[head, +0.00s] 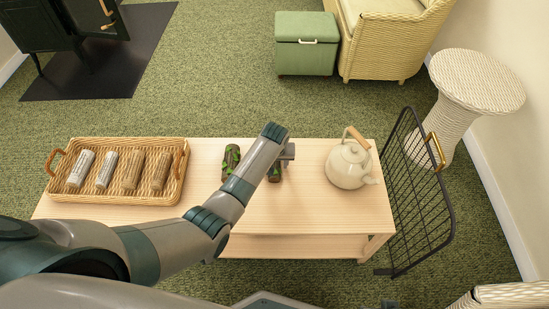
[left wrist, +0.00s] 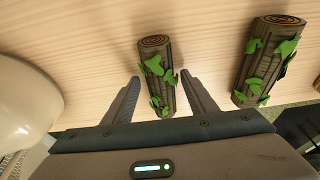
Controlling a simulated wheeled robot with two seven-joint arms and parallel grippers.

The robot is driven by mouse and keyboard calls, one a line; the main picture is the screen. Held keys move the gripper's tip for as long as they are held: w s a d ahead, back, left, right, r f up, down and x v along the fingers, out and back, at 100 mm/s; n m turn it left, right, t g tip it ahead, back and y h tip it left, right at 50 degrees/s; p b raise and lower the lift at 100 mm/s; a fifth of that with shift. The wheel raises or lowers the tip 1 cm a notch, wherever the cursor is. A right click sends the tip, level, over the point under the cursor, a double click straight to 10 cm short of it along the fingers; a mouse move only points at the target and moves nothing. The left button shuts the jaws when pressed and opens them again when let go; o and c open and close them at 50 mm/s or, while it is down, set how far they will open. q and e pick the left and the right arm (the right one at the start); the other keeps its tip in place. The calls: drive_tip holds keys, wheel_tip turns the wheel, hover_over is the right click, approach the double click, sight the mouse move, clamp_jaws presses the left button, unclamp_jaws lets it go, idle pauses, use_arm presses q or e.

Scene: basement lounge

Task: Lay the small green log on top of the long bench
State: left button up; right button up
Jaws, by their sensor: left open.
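The long bench (head: 310,215) is pale wood and runs across the head view. Two brown logs with green leafy patches lie on its top. One log (head: 274,173) is partly hidden by my left arm; in the left wrist view this log (left wrist: 157,72) lies between the spread fingers. The other log (head: 231,160) lies to its left in the head view and shows at the right in the left wrist view (left wrist: 268,62). My left gripper (head: 288,153) is open around the first log, with gaps visible beside it. My right gripper is not in view.
A wicker tray (head: 117,198) with several pale and brown logs stands on the bench's left part. A cream kettle (head: 347,165) stands on the right part. A black wire rack (head: 425,205) is beside the bench's right end. Bare wood lies between tray and logs.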

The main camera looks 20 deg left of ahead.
use_arm(q)
drive_tip(key=a+p+v, duration=0.1)
drive_tip(key=p+v, duration=0.1)
drive_tip(key=v, duration=1)
drive_tip(key=shift+d, duration=0.45)
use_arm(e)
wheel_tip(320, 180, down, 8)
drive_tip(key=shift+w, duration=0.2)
use_arm(q)
drive_tip(key=s+a+f+m+h, duration=0.1)
drive_tip(key=s+a+m, duration=0.1)
drive_tip(key=s, duration=1.5)
drive_tip(key=s+a+f+m, duration=0.1)
drive_tip(key=s+a+m, duration=0.2)
drive_tip(key=s, duration=1.4)
wheel_tip(320, 180, down, 16)
drive_tip(key=s, duration=0.2)
drive_tip(key=shift+s+d+r, duration=0.2)
drive_tip(key=shift+d, duration=0.2)
